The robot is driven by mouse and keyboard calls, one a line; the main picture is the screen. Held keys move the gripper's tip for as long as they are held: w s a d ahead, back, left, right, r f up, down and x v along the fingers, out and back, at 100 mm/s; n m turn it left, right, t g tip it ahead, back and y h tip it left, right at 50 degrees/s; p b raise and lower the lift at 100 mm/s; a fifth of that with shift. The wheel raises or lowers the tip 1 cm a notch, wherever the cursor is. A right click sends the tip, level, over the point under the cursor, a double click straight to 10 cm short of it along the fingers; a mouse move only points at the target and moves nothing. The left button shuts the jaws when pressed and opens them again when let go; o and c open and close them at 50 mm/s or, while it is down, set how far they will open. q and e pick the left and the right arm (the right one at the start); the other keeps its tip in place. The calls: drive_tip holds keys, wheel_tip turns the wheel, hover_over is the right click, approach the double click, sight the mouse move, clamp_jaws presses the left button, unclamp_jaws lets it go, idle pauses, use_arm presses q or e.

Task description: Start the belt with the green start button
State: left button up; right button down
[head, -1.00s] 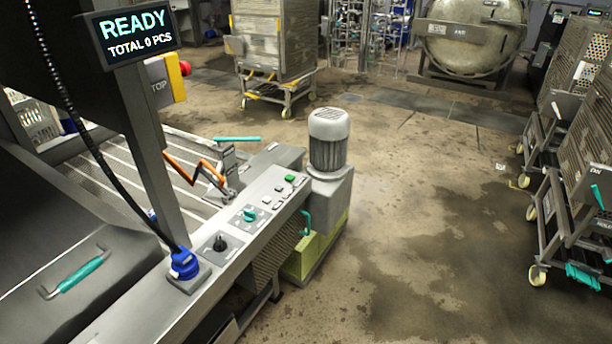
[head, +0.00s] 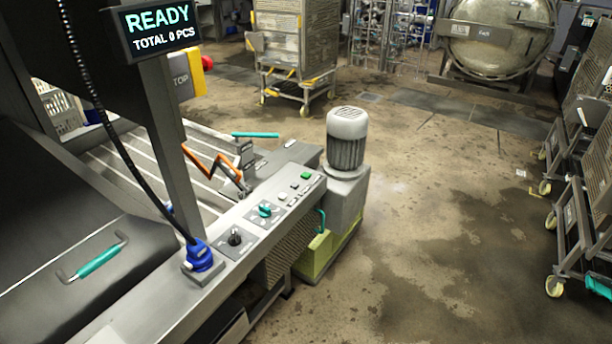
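The green start button (head: 306,175) sits near the far end of the grey control rail (head: 222,257), in front of the motor. Small pale buttons (head: 283,197) lie beside it on the same rail. A teal rotary switch (head: 265,209) and a black knob (head: 235,237) are nearer to me. The belt (head: 125,168) runs behind the rail, with pale slats. A display (head: 159,29) above it reads READY and TOTAL 0 PCS. Neither of my grippers is in the head view.
A motor (head: 346,140) stands at the rail's far end. A blue connector (head: 199,256) with a black cable is on the near rail. A stop box (head: 186,83) hangs on the post. Wheeled racks (head: 585,190) stand at the right. The floor (head: 440,230) between is open.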

use_arm(q)
drive_tip(key=shift+w, duration=0.1)
clamp_jaws()
idle(1.1)
